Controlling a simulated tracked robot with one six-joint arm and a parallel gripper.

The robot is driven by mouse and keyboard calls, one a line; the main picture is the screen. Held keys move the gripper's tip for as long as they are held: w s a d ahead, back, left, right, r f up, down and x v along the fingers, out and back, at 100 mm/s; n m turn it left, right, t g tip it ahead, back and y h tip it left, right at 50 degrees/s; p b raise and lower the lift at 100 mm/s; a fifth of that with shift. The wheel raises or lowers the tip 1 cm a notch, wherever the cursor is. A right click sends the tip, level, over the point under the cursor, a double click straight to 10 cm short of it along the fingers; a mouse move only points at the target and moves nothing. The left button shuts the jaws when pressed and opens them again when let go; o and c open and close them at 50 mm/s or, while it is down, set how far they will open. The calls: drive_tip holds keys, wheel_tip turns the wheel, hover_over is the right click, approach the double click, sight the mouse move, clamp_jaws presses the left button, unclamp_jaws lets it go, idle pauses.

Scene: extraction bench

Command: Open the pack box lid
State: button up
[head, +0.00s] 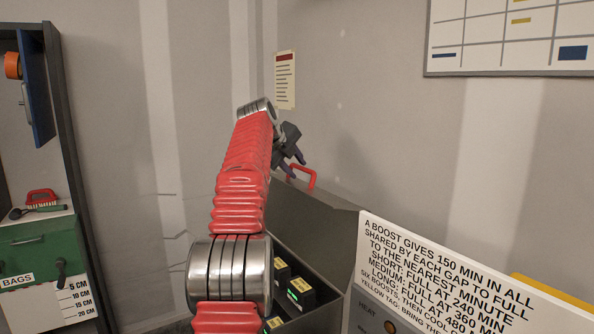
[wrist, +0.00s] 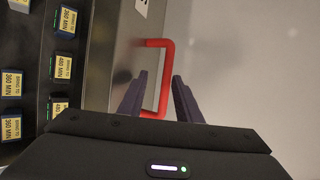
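The pack box (head: 318,278) is a grey box in the head view with several dark packs with yellow labels inside. Its grey lid (head: 315,220) stands raised at the back, so the inside shows. A red handle (head: 303,176) sits at the lid's upper edge. My gripper (head: 296,167) is just by the handle. In the wrist view my gripper (wrist: 160,85) is open, with the red handle (wrist: 168,75) between its two dark fingers and a gap to the right finger. I cannot tell whether the left finger touches it. My red arm hides part of the box.
A sign board (head: 460,285) with black text stands right of the box. A dark shelf unit (head: 75,150) with a green bags box (head: 40,245) is at the left. The wall (head: 350,130) rises close behind the lid.

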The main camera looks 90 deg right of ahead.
drive_tip(key=v, duration=1.1)
drive_tip(key=shift+a, duration=0.15)
drive_tip(key=shift+w, duration=0.3)
